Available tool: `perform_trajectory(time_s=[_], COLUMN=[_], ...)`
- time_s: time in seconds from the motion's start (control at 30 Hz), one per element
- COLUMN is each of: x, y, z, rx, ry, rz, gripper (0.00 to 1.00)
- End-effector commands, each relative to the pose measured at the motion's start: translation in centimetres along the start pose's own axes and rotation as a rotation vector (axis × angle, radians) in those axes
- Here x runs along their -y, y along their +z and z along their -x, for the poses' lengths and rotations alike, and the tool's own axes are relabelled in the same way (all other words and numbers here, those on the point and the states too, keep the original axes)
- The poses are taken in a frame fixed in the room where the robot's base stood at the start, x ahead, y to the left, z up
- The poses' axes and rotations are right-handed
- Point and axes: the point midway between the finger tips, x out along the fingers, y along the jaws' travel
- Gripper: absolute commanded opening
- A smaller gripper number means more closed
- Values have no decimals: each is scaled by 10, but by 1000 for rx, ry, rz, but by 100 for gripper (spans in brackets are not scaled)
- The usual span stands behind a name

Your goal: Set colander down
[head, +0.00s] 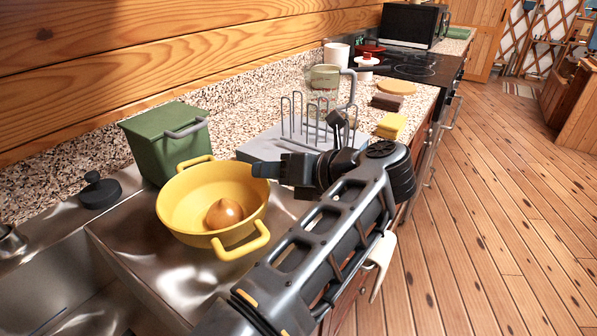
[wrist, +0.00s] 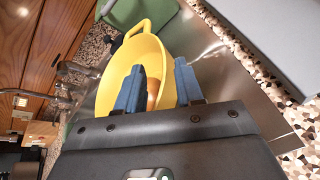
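The yellow colander (head: 180,205) has two loop handles and appears to rest upright on the steel drainboard beside the sink. A round brown-orange item (head: 224,213), like an onion, lies inside it. My gripper (head: 264,170) is at the colander's right rim, with its blue fingers pointing toward it. In the wrist view, my gripper (wrist: 160,78) has its fingers well apart. The left finger overlaps the inside of the colander (wrist: 128,62) and the right finger is outside the rim, with a visible gap. The brown item (wrist: 153,95) is partly hidden by the left finger.
A green lidded bin (head: 160,145) stands close behind the colander. A grey dish rack (head: 260,150) with upright wires is behind my gripper. The sink basin (head: 50,285) is at the lower left. A yellow sponge stack (head: 391,126) lies along the counter's front edge.

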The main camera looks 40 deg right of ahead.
Motion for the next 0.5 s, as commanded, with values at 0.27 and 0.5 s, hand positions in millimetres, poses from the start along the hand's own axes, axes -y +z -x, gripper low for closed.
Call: perform_trajectory(time_s=[0.27, 0.5], x=[1, 0], y=[0, 0], z=[52, 69], rx=[4, 1], ry=[-3, 0], rz=[-1, -1], gripper=[37, 37])
